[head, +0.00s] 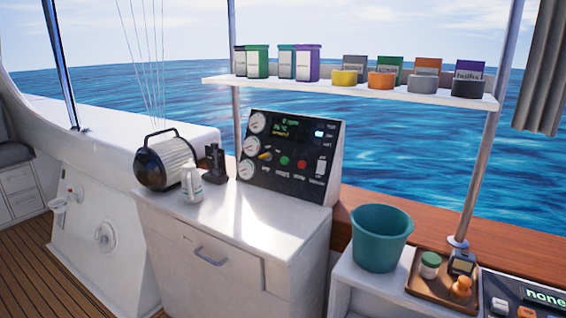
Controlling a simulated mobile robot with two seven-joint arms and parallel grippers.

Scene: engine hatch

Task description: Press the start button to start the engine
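A black control panel (305,148) stands tilted on the white cabinet in the middle of the head view. It has a round green button (284,161) and a round red button (302,164) near its lower middle. The labels under them are too small to read, so I cannot tell by text which is the start button. A yellow knob (265,156) sits left of the green button. Round gauges line the panel's left side, and a small display at the top shows green and yellow text. Neither of my grippers is in view.
A white cabinet (236,232) carries the panel, a silver-black cylindrical device (178,160), a white bottle (191,184) and a dark object (215,163). A shelf (350,89) with boxes hangs above. A teal bucket (380,240) and a brown tray (425,287) stand right.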

